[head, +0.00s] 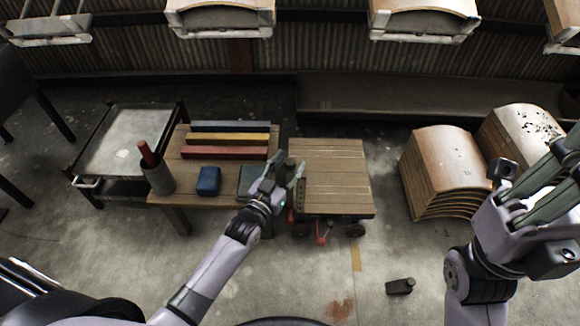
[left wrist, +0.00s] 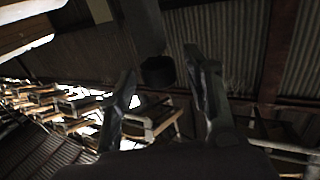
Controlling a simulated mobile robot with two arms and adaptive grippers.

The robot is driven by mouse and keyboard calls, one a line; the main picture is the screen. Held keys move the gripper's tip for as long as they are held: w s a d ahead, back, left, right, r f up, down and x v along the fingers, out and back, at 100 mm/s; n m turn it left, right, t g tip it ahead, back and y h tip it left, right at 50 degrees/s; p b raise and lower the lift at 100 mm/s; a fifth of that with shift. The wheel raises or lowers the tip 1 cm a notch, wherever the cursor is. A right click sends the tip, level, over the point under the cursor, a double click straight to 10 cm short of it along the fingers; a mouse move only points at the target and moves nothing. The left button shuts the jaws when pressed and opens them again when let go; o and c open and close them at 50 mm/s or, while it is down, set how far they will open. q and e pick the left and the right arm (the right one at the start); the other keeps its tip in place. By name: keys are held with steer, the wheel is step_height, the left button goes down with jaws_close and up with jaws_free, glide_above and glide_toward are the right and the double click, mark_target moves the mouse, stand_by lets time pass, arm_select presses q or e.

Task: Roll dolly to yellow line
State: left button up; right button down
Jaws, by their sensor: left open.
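The dolly (head: 330,172) has a flat wooden plank top on a dark frame with small wheels and red parts low at its front. It stands on the floor at the centre of the head view. A short yellow line (head: 356,257) is on the floor in front of it. My left gripper (head: 284,172) is open at the dolly's left side, close to a dark upright post. In the left wrist view a dark cylindrical end (left wrist: 157,71) shows beyond and between the spread fingers; contact cannot be told. My right gripper (head: 572,165) is at the right edge, partly cut off.
A wooden table (head: 180,188) with coloured bars, a blue box (head: 208,181) and a cup (head: 158,178) stands left of the dolly. Stacked curved wooden panels (head: 432,170) stand to the right. A small dark block (head: 400,286) lies on the floor. Floor between is open.

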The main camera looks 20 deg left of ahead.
arm_select(q)
steer(key=shift+w+d, duration=0.15)
steer(key=shift+w, duration=0.5)
steer(key=shift+c, duration=0.5)
jaws_close()
